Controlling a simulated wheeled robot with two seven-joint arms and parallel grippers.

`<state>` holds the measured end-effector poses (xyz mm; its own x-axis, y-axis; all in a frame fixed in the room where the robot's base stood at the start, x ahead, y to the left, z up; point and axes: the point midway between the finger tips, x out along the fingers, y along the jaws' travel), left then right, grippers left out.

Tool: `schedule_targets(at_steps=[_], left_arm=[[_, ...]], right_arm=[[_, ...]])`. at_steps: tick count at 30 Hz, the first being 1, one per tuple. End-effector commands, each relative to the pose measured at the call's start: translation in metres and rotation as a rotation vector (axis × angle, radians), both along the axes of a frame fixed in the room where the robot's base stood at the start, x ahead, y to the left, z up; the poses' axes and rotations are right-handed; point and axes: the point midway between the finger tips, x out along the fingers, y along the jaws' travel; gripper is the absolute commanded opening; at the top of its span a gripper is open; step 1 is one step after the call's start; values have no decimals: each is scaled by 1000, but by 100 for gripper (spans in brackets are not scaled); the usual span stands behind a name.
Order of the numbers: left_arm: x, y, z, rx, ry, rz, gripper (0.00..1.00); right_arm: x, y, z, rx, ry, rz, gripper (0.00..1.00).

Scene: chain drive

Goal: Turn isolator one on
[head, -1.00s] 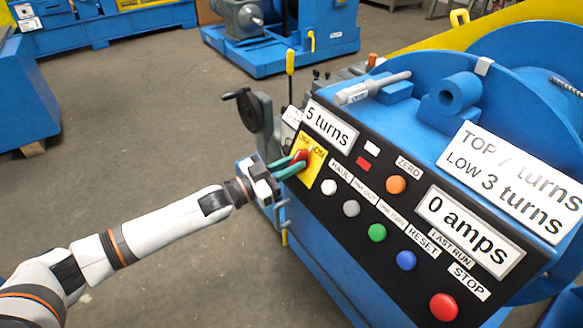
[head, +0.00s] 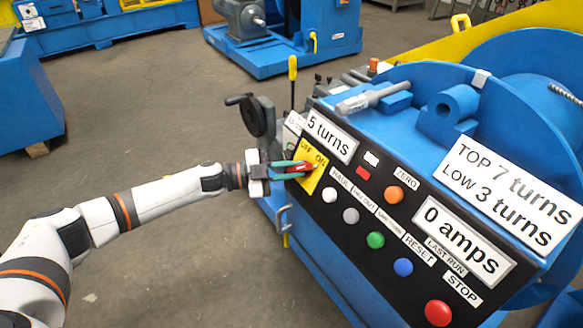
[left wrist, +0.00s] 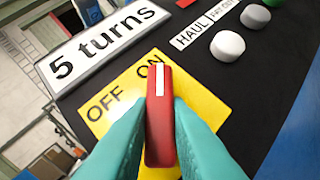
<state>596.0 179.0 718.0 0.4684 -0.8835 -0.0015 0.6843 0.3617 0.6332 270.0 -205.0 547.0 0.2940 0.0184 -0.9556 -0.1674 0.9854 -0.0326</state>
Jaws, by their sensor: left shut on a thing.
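The isolator is a red handle (left wrist: 160,125) on a yellow plate (left wrist: 205,105) marked OFF and ON, at the panel's left end in the head view. A white line on the handle points up at the ON word in the left wrist view, its tip beside the N. My left gripper (head: 303,169) has its green fingers on both sides of the handle and is shut on it. The fingers hide the lower part of the plate. My right gripper is not in view.
The black panel has a "5 turns" display (head: 331,136), a "0 amps" display (head: 463,240), and several buttons, including a red STOP button (head: 438,313). A handwheel (head: 257,116) and a yellow-topped lever (head: 292,68) stand behind the panel's left end.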

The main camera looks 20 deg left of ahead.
Motion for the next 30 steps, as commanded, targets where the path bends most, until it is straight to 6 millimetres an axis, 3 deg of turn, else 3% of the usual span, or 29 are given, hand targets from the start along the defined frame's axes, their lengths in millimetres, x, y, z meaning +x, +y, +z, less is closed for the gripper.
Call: schedule_targets(at_steps=[14,15,18,30], left_arm=[[0,-1,1,10,-11,-7,0],[0,-1,1,9,-11,-8,20],[0,-1,1,9,-10,-7,36],[-3,6,0,10,-7,-5,38]], right_arm=[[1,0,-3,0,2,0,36],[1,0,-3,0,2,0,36],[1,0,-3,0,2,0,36],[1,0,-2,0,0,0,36]])
